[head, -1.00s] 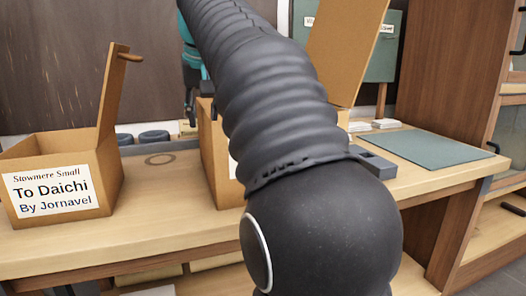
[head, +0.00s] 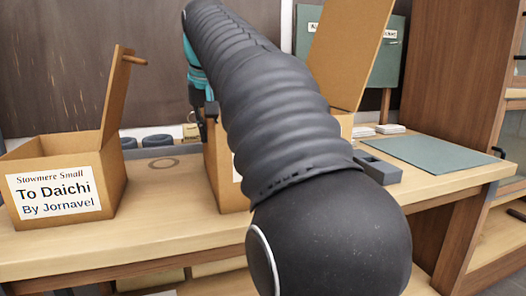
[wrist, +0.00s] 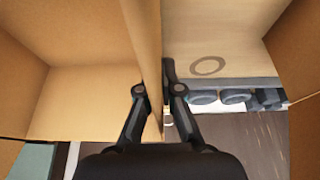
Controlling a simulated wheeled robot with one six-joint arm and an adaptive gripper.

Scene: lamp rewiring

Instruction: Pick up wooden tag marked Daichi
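I make out no wooden tag marked Daichi in either view. A small pale yellowish thing (head: 190,131) shows at the back of the bench beside my gripper, too small to read. My gripper (wrist: 158,88) hangs at the left side of the middle cardboard box (head: 215,150), partly hidden by my arm in the head view. In the wrist view its fingers stand apart on either side of an upright box panel (wrist: 147,45). The left fingertip is unclear, and I cannot tell whether they touch the panel.
A ring mark (wrist: 208,66) lies on bare wood. Dark rolls (wrist: 235,97) are at the back. A grey-green mat (head: 432,153) lies at right. My arm hides the middle.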

